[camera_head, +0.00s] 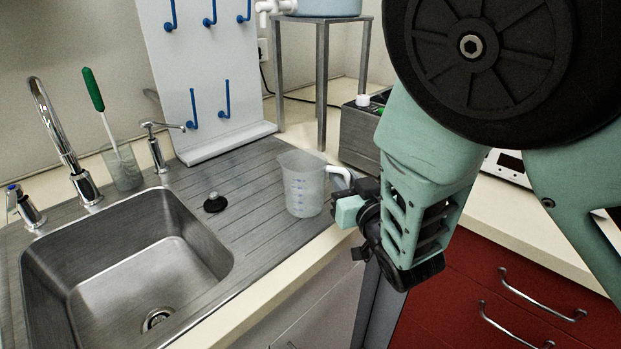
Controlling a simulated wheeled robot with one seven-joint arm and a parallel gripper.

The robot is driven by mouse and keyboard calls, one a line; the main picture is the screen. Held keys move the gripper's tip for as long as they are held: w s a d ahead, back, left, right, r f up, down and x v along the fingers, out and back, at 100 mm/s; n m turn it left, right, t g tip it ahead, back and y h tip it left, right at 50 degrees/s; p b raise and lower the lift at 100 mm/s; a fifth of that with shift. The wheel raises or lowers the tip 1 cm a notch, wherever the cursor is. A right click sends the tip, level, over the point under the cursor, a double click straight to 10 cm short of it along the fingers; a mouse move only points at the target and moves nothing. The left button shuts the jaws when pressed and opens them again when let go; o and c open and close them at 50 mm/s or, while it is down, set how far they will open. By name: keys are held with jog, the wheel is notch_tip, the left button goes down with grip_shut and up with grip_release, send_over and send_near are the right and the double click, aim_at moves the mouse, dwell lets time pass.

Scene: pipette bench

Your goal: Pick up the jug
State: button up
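The jug (303,185) is a translucent measuring jug with blue markings and a white handle (339,177) on its right side. It stands upright on the ribbed metal drainboard, right of the sink. My gripper (345,205) is at the jug's right, close to the handle, at about the height of the jug's lower half. Its pale green finger part overlaps the view near the handle. I cannot tell whether it touches the handle or whether the fingers are apart, because the gripper's body hides them.
The sink (150,262) with its tap (62,145) lies at the left. A black plug (214,202) lies on the drainboard (250,235) left of the jug. Behind stand a white peg rack (205,60), a metal stand (322,70) and a grey device (358,130). A beaker (124,170) holds a green-handled brush.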

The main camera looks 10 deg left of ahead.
jog(key=shift+x, duration=0.8)
grip_shut()
jog(key=shift+r, duration=0.1)
